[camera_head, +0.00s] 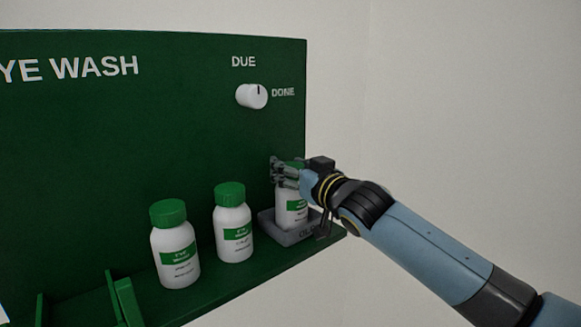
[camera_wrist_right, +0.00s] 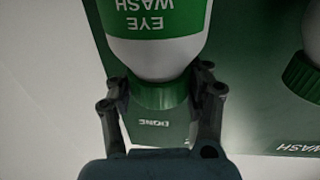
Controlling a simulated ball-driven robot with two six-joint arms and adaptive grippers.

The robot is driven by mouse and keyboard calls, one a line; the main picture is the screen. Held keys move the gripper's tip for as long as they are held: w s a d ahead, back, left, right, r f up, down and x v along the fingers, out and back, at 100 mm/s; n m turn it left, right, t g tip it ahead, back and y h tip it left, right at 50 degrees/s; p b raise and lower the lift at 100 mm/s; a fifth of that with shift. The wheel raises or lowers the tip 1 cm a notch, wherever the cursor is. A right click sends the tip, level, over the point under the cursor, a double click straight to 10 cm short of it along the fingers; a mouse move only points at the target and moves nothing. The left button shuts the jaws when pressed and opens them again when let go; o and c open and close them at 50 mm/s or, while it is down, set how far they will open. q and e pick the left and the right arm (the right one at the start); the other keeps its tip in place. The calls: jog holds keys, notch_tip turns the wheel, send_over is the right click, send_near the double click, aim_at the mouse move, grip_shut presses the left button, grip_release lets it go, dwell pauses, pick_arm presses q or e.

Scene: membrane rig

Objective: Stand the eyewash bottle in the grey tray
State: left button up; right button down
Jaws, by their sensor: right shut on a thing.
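The eyewash bottle in my right gripper is white with a green cap and a green label (camera_head: 293,208). My right gripper (camera_head: 283,172) is shut on its cap. In the right wrist view the bottle (camera_wrist_right: 155,55) shows upside down, with the gripper fingers (camera_wrist_right: 160,95) on both sides of the green cap. In the head view the bottle is upright in or just over the grey tray (camera_head: 280,236); its base is partly hidden, and I cannot tell whether it rests on the tray floor. My left gripper is out of view.
Two more white bottles with green caps stand on the green shelf to the left, one near the tray (camera_head: 234,225) and one farther left (camera_head: 176,247). A white knob (camera_head: 252,96) between DUE and DONE sits on the green back panel (camera_head: 150,130). Green dividers (camera_head: 126,301) stand at the lower left.

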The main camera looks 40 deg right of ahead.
jog(key=shift+f, duration=0.2)
jog(key=c, duration=0.5)
grip_release()
jog(key=shift+f, duration=0.1)
jog(key=s+b, duration=0.1)
jog(key=s, duration=0.3)
jog(key=s+b, duration=0.2)
jog(key=s, duration=0.2)
jog(key=s+b, duration=0.1)
jog(key=s, duration=0.3)
jog(key=shift+a, duration=0.35)
jog(key=shift+w, duration=0.1)
